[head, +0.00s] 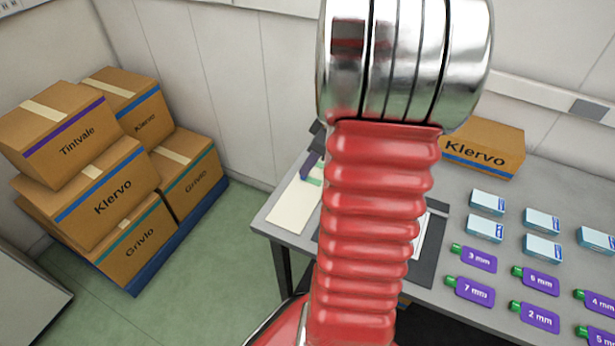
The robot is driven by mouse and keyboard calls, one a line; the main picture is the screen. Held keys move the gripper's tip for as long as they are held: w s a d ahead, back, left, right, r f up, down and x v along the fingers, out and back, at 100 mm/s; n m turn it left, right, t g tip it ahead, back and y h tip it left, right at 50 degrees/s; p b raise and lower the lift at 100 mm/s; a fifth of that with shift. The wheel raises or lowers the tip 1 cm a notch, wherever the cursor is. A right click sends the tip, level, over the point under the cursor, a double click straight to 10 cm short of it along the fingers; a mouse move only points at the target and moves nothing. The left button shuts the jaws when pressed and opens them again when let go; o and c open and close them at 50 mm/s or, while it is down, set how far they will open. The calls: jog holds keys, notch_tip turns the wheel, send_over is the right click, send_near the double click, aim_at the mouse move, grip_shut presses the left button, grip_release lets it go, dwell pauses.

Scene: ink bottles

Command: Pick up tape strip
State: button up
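I cannot make out a loose tape strip in the head view. A small dark and purple item (310,164) with a bit of green below it shows just left of my arm, over the table's left end. It is partly hidden, and I cannot tell what it is. My red ribbed arm and its silver joint fill the middle of the view and cover part of the table. I cannot make out my gripper's fingers.
The grey table (267,222) holds a cream panel (293,206), a Klervo carton (484,146), several pale blue boxes (488,201) and several purple-labelled bottles (474,291) with green caps. Stacked cartons (107,197) stand on a blue base at left. Green floor (215,260) lies clear between.

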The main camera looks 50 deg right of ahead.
aim_at(311, 178)
jog(key=shift+x, duration=2.55)
jog(key=shift+d, duration=0.1)
jog(key=shift+c, duration=0.4)
jog(key=c, duration=0.7)
